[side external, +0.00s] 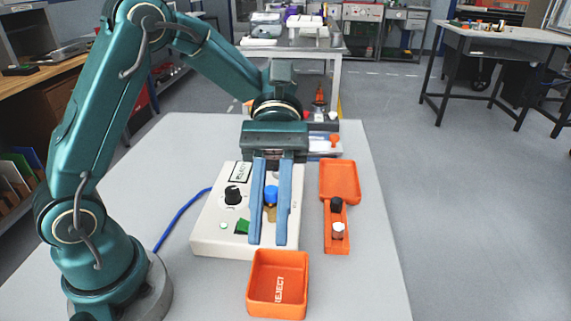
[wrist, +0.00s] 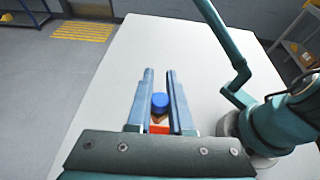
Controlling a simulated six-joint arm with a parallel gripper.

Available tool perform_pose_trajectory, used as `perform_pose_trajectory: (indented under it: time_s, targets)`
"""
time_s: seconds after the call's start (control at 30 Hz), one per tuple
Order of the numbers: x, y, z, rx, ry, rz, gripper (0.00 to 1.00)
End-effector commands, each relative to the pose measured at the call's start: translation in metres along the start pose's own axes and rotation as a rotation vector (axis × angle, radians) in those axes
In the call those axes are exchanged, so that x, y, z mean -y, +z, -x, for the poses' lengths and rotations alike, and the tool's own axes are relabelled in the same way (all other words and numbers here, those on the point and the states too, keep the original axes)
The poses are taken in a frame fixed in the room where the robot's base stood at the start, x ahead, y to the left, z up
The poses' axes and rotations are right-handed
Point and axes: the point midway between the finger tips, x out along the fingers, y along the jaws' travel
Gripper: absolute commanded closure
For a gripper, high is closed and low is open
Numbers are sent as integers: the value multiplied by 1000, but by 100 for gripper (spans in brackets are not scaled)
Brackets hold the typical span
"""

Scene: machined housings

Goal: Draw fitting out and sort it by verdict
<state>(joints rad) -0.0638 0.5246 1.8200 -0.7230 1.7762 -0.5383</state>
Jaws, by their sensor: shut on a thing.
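My gripper (side external: 267,244) reaches over the white test box (side external: 210,235) with its two long blue fingers. It is shut on the fitting, which has a blue cap (side external: 271,189) and a brass-coloured body (side external: 270,212) and shows between the fingers. In the wrist view, my gripper (wrist: 160,71) has the same blue cap (wrist: 160,101) between its fingers. The fingers hide part of the box top, and I cannot tell whether the fitting is clear of its seat. An orange bin marked REJECT (side external: 278,256) stands in front of the box and looks empty.
A second orange tray (side external: 340,180) is right of the box. Near it, an orange holder (side external: 336,244) carries a black-capped part (side external: 337,205) and a white-capped part (side external: 338,230). The box has a black knob (side external: 233,194) and a blue cable (side external: 178,222). The table's right side is clear.

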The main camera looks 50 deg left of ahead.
Motion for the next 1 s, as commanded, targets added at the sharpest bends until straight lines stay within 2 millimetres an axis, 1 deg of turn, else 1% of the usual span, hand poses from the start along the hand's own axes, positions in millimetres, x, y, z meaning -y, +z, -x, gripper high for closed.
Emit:
perform_pose_trajectory:
  time_s: [0.03, 0.2, 0.4, 0.7, 0.8, 1.0]
  targets:
    - [-5, 8, 1, -2, 28, 7, 100]
    - [-22, 30, 6, -3, 119, 44, 100]
    - [-21, -8, -9, 5, 111, 53, 100]
    - [-21, -57, -29, 4, 110, 51, 100]
    - [-21, -69, -34, 3, 110, 48, 100]
    - [-21, -82, -40, 2, 110, 46, 100]
